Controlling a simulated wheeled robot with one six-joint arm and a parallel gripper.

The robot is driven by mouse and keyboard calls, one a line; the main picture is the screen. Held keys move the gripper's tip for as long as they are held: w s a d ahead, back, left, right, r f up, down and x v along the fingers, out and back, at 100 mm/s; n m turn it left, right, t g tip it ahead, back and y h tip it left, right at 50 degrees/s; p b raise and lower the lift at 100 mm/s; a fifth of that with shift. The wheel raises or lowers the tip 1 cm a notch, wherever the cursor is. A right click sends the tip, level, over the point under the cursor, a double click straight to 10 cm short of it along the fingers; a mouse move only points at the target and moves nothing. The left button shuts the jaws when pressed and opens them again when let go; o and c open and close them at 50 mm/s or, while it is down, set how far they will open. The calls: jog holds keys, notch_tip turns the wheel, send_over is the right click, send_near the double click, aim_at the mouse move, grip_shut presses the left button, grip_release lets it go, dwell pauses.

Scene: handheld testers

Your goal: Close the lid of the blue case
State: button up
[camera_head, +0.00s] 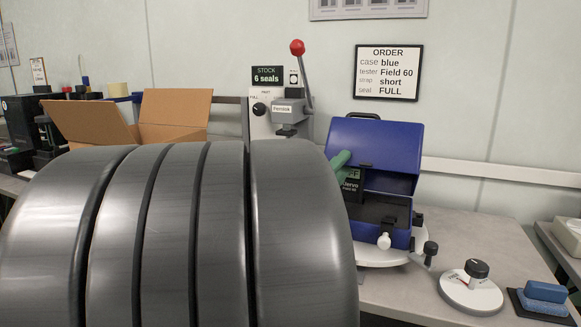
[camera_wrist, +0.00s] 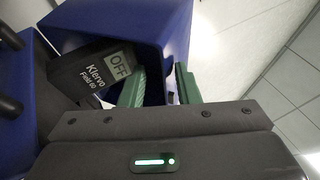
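The blue case (camera_head: 392,236) stands on a round white turntable (camera_head: 405,250), with its lid (camera_head: 388,145) raised. A dark tester (camera_head: 352,188) marked Klervo Field 60 shows at the case; its OFF screen is readable in the wrist view (camera_wrist: 92,78). My gripper (camera_wrist: 160,88) has two green fingers, apart, at the lid's left edge. In the wrist view the lid (camera_wrist: 125,22) reaches down between the fingers; I cannot tell whether they touch it. In the head view one finger shows before the lid, and my arm hides the rest.
A grey lever press (camera_head: 290,115) with a red knob stands behind, left of the case. An open cardboard box (camera_head: 175,108) is farther left.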

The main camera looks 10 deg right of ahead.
dwell(0.3)
jog(key=shift+s+a, duration=0.1)
jog(key=shift+a, duration=0.1)
jog(key=p+v, duration=0.1)
jog(key=v, duration=1.2)
jog(key=shift+f, duration=0.2)
jog(key=shift+a, duration=0.1)
jog(key=shift+c, duration=0.4)
grip_shut()
